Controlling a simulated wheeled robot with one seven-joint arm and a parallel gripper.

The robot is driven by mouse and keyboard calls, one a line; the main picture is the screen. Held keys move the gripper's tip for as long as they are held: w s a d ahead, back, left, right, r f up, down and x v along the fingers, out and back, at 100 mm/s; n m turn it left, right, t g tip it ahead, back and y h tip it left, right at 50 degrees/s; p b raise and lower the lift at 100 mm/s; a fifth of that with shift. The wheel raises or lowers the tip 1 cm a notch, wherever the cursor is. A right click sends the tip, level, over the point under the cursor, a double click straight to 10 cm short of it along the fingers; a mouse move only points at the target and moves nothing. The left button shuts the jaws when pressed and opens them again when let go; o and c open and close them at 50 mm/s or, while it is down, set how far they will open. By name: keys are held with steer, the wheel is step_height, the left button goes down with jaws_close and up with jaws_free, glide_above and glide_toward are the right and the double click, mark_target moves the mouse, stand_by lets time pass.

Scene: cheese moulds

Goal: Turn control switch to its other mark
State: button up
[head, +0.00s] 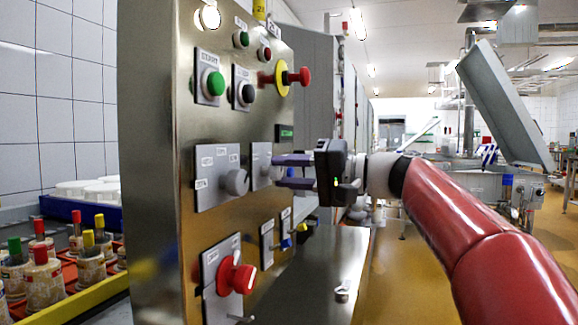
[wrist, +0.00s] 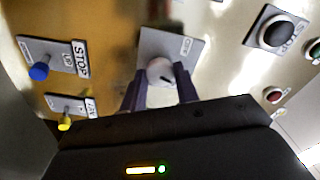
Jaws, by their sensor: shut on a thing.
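The control switch is a grey round knob (wrist: 160,71) on a grey plate (wrist: 178,44) with a small white label. In the head view its plate (head: 261,160) is on the steel panel, left of my gripper (head: 276,171). My gripper points at the panel, with one dark finger above the knob and one below. In the wrist view my gripper (wrist: 159,88) has a finger on each side of the knob and is shut on it. A dark pointer line shows on the knob's face. The label is too blurred to read surely.
Left of it is another grey knob (head: 236,182) on a larger plate. A red rotary handle (head: 236,277), small blue and yellow toggles (head: 286,243), push buttons (head: 212,84) and a red emergency knob (head: 302,77) crowd the panel. Open floor lies to the right.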

steer(key=m+p, duration=0.2)
steer(key=m, duration=0.2)
steer(key=shift+m, duration=0.4)
stand_by(0.4)
steer(key=o, duration=1)
steer(key=shift+c, duration=0.2)
steer(key=v, duration=0.8)
